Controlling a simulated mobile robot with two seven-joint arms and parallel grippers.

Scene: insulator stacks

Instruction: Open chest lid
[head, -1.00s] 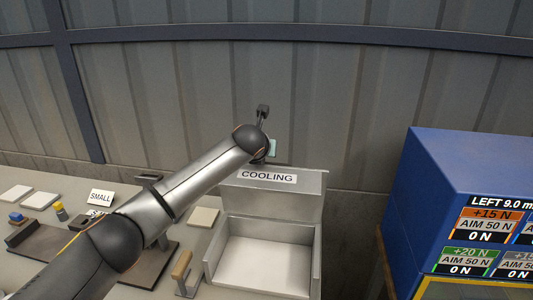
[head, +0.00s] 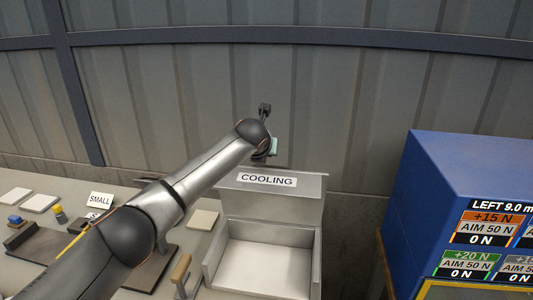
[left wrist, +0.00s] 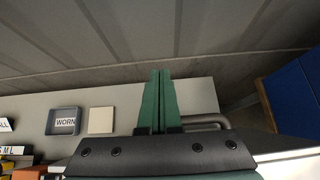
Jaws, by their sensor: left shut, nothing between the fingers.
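The chest (head: 211,262) is a pale grey box labelled COOLING. Its lid (head: 306,188) stands raised at the back edge, and the white inside of the box shows. My left gripper (head: 273,147) is above the lid's top edge, with its green fingers partly hidden behind my wrist. In the left wrist view the green fingers (left wrist: 158,98) are together with nothing between them. A grey curved bar (left wrist: 208,119) shows beside them; I cannot tell whether they touch it. My right gripper is not in view.
A tan-handled item (head: 181,268) stands left of the chest. A pale square plate (head: 203,218) lies behind it. A blue cabinet (head: 440,185) with force readouts is on the right. A WORN tray (left wrist: 66,121) is on the bench. A corrugated wall closes the back.

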